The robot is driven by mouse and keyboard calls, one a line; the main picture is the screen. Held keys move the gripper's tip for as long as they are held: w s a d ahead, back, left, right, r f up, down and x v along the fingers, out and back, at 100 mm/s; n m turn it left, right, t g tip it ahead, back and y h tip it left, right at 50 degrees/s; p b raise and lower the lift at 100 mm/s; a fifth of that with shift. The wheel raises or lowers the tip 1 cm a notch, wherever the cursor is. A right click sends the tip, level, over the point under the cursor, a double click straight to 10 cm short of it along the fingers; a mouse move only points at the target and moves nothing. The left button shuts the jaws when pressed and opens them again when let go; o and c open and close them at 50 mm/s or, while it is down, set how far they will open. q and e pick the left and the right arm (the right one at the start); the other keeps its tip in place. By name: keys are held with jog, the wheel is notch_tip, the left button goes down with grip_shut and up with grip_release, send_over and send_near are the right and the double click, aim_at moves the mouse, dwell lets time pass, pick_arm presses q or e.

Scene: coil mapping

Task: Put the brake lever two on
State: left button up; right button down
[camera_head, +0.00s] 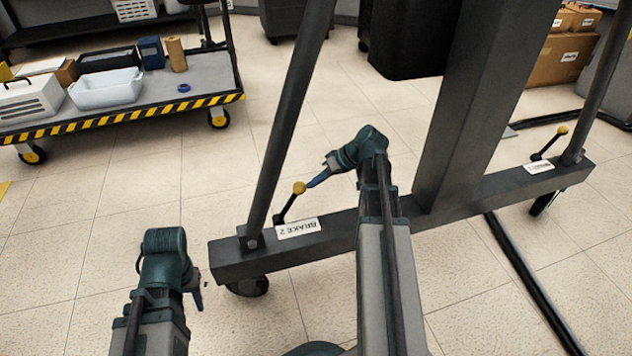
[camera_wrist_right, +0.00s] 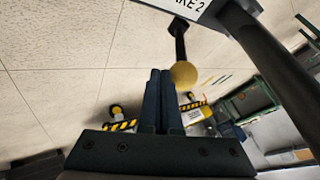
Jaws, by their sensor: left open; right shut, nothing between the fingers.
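The brake lever two is a black stick with a yellow ball knob (camera_head: 299,187), rising from the dark frame beam beside the white label "BRAKE 2" (camera_head: 298,228). Its stick leans up and to the right. My right gripper (camera_head: 312,184) is shut and empty, with its fingertips close to the knob; I cannot tell if they touch. In the right wrist view the knob (camera_wrist_right: 184,73) is just beyond and right of the shut fingertips (camera_wrist_right: 160,72). My left gripper (camera_head: 199,300) hangs low at the left, open and away from the lever.
A second yellow-knobbed lever (camera_head: 562,130) stands at the right end of the beam (camera_head: 405,217). A slanted dark strut (camera_head: 285,120) rises behind the lever. A cart (camera_head: 110,105) with bins and boxes is at the back left. Tiled floor lies clear between.

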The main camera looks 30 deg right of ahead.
jog(key=a+r+h+p, duration=0.1)
jog(key=p, duration=0.1)
jog(key=a+r+h+p, duration=0.1)
jog(key=a, duration=0.1)
jog(key=w+a+r+p, duration=0.1)
jog(key=p, duration=0.1)
jog(key=shift+a+r+n+g+h+p, duration=0.15)
jog(key=shift+a+n+g+h+p, duration=0.15)
jog(key=shift+g+h+p, duration=0.1)
jog(key=shift+w+a+r+p, duration=0.15)
jog(key=shift+w+a, duration=0.05)
jog(key=shift+a, duration=0.45)
jog(key=shift+w+a+r+p, duration=0.1)
jog(key=shift+w+a+r, duration=0.05)
jog(key=shift+a, duration=0.55)
jog(key=shift+w+a+r+p, duration=0.15)
jog(key=shift+w+a, duration=0.05)
jog(key=shift+a, duration=0.45)
notch_tip(320, 180, up, 12)
jog(key=p, duration=1.2)
send_over(299, 183)
jog(key=s, duration=0.4)
jog(key=shift+s+a+r, duration=0.1)
jog(key=shift+a+r, duration=0.05)
jog(key=shift+a, duration=0.05)
